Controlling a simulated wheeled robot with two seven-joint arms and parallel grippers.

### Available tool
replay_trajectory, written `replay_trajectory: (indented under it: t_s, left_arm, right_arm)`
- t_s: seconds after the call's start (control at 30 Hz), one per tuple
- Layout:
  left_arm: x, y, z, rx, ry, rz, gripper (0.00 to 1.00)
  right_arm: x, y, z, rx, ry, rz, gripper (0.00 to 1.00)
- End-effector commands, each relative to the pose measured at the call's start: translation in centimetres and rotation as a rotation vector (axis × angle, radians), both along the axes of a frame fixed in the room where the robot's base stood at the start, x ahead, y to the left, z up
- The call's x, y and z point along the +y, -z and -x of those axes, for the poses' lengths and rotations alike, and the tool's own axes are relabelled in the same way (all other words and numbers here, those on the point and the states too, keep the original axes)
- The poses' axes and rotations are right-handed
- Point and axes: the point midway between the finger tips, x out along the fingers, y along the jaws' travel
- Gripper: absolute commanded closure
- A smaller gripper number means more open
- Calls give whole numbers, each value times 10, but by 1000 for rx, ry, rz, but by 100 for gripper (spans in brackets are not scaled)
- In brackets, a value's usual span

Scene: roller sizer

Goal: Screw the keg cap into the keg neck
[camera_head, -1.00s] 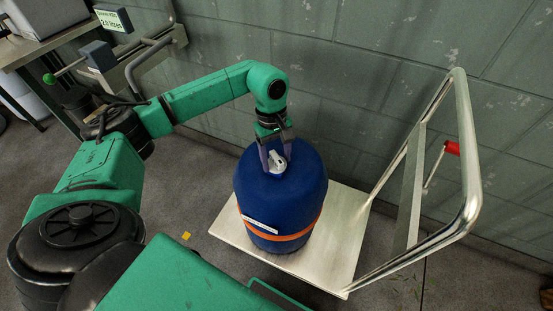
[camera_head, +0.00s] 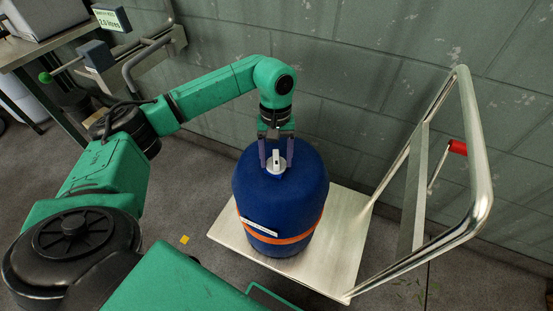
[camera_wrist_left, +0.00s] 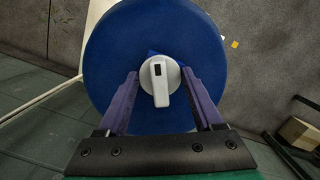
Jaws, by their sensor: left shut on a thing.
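The blue keg (camera_head: 281,200) with an orange band stands upright on a flat trolley. The pale keg cap (camera_head: 275,163) sits at the middle of the keg's top, over the neck, which is hidden. In the left wrist view the cap (camera_wrist_left: 160,80) is a round white disc with a raised grip bar and a dark slot. My left gripper (camera_head: 275,158) points down over the keg, its two purple fingers on either side of the cap. It is shut on the cap. How deep the cap sits in the neck cannot be told. My right gripper is not in view.
The trolley's bare deck (camera_head: 345,225) extends right of the keg, with a tall metal handle (camera_head: 482,190) and a red grip (camera_head: 457,147). A green block wall (camera_head: 350,90) stands close behind. A bench (camera_head: 22,50) is at the upper left.

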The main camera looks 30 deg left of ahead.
Motion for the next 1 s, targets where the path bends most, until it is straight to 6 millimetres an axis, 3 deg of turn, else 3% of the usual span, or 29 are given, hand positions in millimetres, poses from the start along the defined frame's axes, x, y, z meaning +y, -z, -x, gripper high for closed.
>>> replay_trajectory:
  t_s: [0.17, 0.53, 0.8, 1.0]
  left_arm:
    - [1, 3, 1, 8, 143, -4, 100]
    - [1, 2, 2, 9, 159, -4, 100]
    - [1, 3, 2, 9, 339, -4, 100]
    - [1, 2, 2, 10, 344, -4, 100]
  right_arm:
    - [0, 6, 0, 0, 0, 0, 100]
    - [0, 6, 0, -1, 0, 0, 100]
    - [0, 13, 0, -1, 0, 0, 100]
    - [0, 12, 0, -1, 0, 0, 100]
